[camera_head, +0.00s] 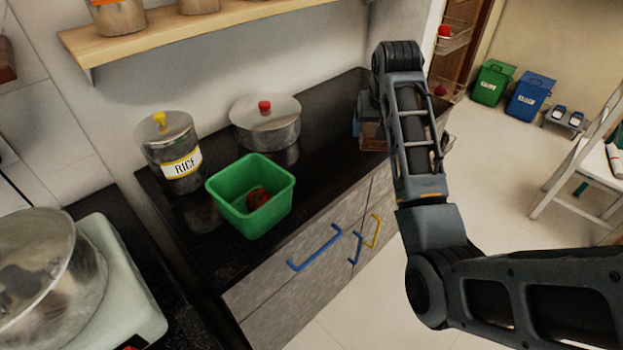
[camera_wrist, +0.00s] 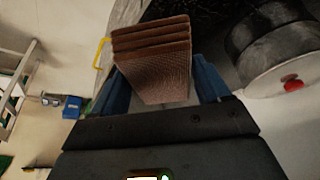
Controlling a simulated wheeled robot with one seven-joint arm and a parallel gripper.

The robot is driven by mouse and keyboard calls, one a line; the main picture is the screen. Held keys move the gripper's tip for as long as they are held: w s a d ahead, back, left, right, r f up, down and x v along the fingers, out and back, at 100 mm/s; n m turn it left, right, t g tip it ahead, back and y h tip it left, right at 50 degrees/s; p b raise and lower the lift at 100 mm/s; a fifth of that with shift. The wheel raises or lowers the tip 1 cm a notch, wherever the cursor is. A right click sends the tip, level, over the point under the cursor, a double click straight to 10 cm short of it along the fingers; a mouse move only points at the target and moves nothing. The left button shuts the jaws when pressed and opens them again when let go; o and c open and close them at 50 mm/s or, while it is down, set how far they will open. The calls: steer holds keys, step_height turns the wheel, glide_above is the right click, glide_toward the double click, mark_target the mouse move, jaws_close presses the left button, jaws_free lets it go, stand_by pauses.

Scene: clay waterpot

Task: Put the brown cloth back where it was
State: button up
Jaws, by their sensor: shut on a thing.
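The brown cloth (camera_wrist: 155,65) is folded into a thick stack and sits between the two blue fingers of my gripper (camera_wrist: 160,84) in the wrist view. The fingers are shut on it, one on each side. In the head view the cloth (camera_head: 372,143) shows just below my gripper (camera_head: 369,120), at the right end of the dark counter (camera_head: 325,140). My arm hides part of it. I cannot tell whether its underside touches the counter.
A lidded steel pot (camera_head: 268,128) with a red knob stands left of the cloth. A green bin (camera_head: 240,215) holding a red item and a rice canister (camera_head: 168,150) stand farther left. A wooden shelf (camera_head: 180,35) hangs above. Drawers with coloured handles (camera_head: 315,250) are below.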

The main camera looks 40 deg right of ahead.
steer(key=p, duration=0.1)
glide_above(324, 165)
steer(key=s, duration=0.1)
steer(key=f, duration=0.4)
steer(key=a+f, duration=0.1)
steer(key=f, duration=0.1)
steer(key=shift+f, duration=0.3)
steer(key=shift+f+p, duration=0.3)
steer(key=shift+f, duration=1.8)
steer(key=shift+f, duration=0.1)
steer(key=o, duration=1)
steer(key=v, duration=1.2)
steer(key=shift+d, duration=0.1)
